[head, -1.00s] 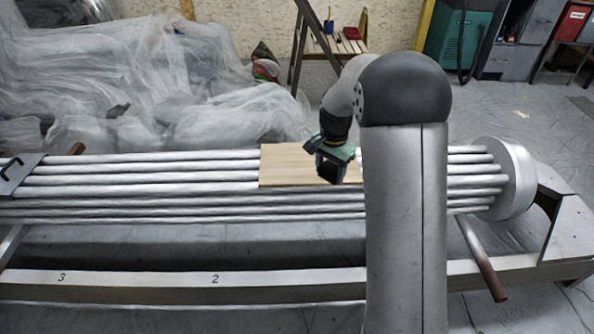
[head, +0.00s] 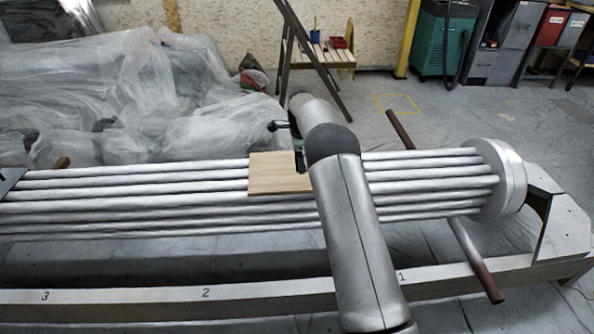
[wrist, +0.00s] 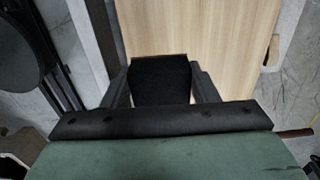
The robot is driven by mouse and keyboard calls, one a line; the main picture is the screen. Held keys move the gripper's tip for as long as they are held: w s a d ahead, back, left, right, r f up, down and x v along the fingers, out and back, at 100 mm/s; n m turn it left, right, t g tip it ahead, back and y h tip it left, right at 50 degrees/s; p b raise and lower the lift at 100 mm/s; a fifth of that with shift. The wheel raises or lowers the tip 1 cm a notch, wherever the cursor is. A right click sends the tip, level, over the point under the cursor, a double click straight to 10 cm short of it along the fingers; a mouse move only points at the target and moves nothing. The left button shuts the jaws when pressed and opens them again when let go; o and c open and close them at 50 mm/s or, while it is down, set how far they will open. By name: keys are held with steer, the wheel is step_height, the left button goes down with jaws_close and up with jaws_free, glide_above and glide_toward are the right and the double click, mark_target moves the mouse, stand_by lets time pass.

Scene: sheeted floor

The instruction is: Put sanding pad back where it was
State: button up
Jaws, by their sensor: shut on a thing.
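The sanding pad (wrist: 160,82) is a dark block with a thin light brown edge along its top. It sits between the two black fingers of my gripper (wrist: 160,92), which is shut on it in the wrist view. In the head view my gripper (head: 299,160) is mostly hidden behind my arm; only a small dark part shows by the board. The pale wooden board (head: 272,178) lies across the metal bars. It also fills the upper middle of the wrist view (wrist: 215,40), beyond the pad. I cannot tell whether the pad touches it.
Long parallel metal bars (head: 130,185) run to a round end plate (head: 503,177) at the right. A brown-ended rod (head: 398,128) sticks up behind them. A yellow outline (head: 397,104) marks the open floor. Plastic-wrapped bulk (head: 120,90) stands at back left.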

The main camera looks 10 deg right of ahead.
mark_target(297, 176)
steer(key=w+f, duration=0.1)
steer(key=w+a+f, duration=0.1)
steer(key=shift+w+f, duration=0.1)
steer(key=shift+f, duration=0.3)
steer(key=shift+f+b, duration=0.3)
steer(key=shift+f, duration=1.2)
steer(key=shift+f, duration=0.15)
steer(key=o, duration=1.1)
